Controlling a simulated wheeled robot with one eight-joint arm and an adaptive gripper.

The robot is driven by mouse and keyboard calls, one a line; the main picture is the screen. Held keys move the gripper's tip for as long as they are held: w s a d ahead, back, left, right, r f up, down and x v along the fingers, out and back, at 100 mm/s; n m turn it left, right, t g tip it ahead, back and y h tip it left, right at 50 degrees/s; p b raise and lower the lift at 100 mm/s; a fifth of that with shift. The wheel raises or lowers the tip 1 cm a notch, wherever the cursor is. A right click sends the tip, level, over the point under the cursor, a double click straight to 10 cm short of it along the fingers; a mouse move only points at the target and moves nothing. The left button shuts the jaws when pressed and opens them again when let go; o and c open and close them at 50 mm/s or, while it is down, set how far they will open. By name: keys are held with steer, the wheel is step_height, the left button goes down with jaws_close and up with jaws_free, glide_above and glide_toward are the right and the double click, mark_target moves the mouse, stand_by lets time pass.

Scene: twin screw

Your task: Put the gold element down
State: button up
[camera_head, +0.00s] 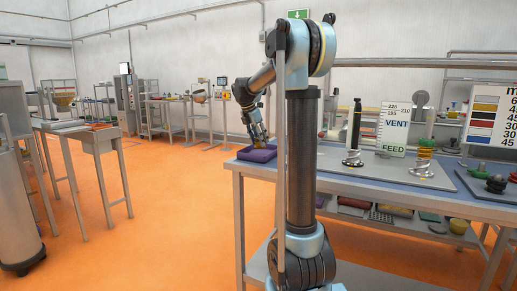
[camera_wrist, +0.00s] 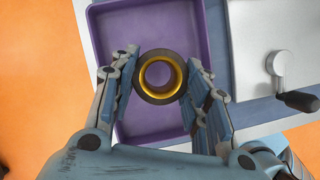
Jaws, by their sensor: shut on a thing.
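The gold element (camera_wrist: 174,65) is a short ring with a gold inner wall, a dark outer rim and an open bore, seen from above in the wrist view. My gripper (camera_wrist: 161,82) is shut on it, with one finger on each side. It is over a purple tray (camera_wrist: 110,18), whose floor shows through the bore. I cannot tell whether the ring touches the tray floor. In the head view my gripper (camera_head: 258,137) points down at the purple tray (camera_head: 258,155) on the left end of the workbench, and the element is too small to make out.
A metal plate with a dark-handled crank (camera_wrist: 290,85) lies right of the tray. Orange floor lies left.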

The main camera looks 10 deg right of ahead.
mark_target(257, 140)
steer(key=shift+f, duration=1.7)
steer(key=o, duration=1.3)
steer(key=shift+c, duration=0.2)
